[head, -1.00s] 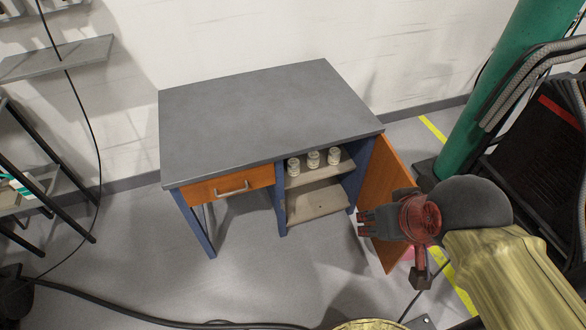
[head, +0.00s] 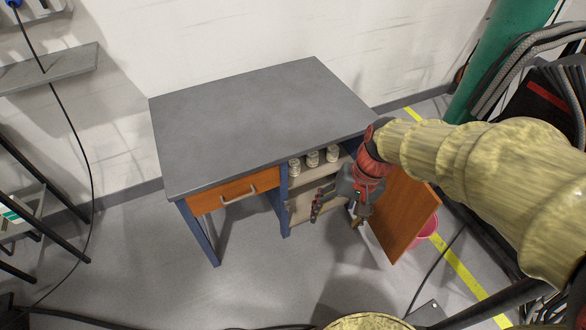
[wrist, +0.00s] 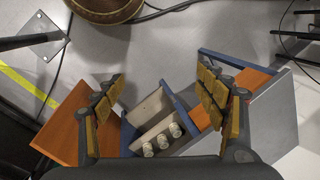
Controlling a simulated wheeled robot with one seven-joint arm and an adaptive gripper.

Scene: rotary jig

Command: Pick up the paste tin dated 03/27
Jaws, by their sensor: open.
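Three small pale tins stand in a row on the upper shelf of the open desk cabinet: a left tin (head: 294,168), a middle tin (head: 312,160) and a right tin (head: 332,154). They also show in the wrist view, as a left tin (wrist: 148,150), a middle tin (wrist: 162,141) and a right tin (wrist: 175,130). No dates are legible, so I cannot tell which is 03/27. My gripper (head: 335,212) is open and empty in front of the cabinet, below the tins and apart from them. In the wrist view its fingers (wrist: 162,100) spread wide either side of the cabinet opening.
The desk (head: 260,120) has a bare grey top. Its orange drawer (head: 225,192) is shut. The orange cabinet door (head: 405,215) stands open beside my arm. A pink bucket (head: 428,226) is behind the door. A cable (head: 90,150) hangs at the left. Floor in front of the desk is mostly clear.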

